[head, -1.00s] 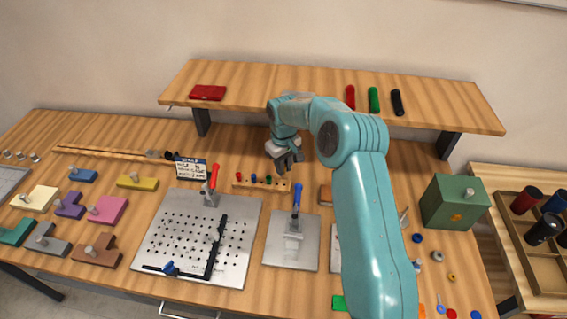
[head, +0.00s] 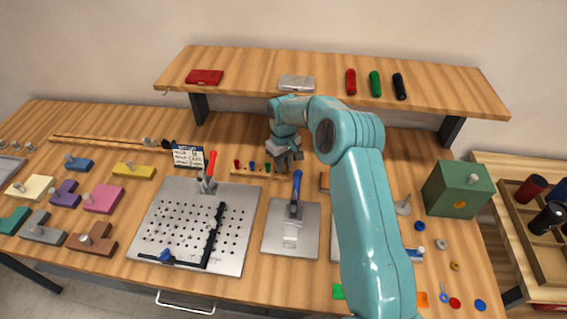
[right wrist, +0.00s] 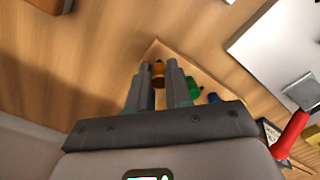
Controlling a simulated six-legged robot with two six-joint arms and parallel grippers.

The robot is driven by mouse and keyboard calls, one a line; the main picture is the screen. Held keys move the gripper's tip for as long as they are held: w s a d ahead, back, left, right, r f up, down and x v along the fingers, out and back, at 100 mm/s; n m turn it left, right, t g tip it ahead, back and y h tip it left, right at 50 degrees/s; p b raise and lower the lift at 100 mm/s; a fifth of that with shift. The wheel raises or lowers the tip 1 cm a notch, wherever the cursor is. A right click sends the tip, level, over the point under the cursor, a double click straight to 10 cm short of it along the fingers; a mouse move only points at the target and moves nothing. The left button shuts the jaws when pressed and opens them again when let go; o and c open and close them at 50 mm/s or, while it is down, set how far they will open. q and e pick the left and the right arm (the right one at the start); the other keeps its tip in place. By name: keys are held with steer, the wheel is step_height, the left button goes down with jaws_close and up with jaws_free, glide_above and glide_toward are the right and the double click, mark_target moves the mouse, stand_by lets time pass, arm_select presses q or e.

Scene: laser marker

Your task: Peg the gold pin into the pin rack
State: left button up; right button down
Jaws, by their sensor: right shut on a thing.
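The gold pin (right wrist: 158,73) shows between the two fingertips of my right gripper (right wrist: 160,88) in the right wrist view. My right gripper is shut on it. In the head view my right gripper (head: 284,164) is at the right end of the pin rack (head: 244,175), and it hides the gold pin and that end. The rack is a light wooden strip holding a red pin (head: 237,163), a blue pin (head: 252,166) and a green pin (head: 267,168). The green pin (right wrist: 193,87) stands beside my fingers in the wrist view. I cannot tell whether the gold pin is seated. My left gripper is not in view.
A perforated plate (head: 240,197) with a red-handled clamp (head: 210,167) lies left of my arm. A smaller plate with a blue-handled clamp (head: 296,190) is in front of the gripper. A raised shelf (head: 330,90) runs behind. A green box (head: 458,190) stands right.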

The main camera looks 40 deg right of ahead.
steer(key=shift+s+d+f, duration=0.1)
steer(key=shift+f, duration=0.05)
steer(key=shift+f, duration=0.15)
steer(key=shift+b, duration=0.3)
steer(key=shift+f, duration=0.15)
steer(key=shift+f, duration=0.15)
steer(key=c, duration=1)
jaws_free()
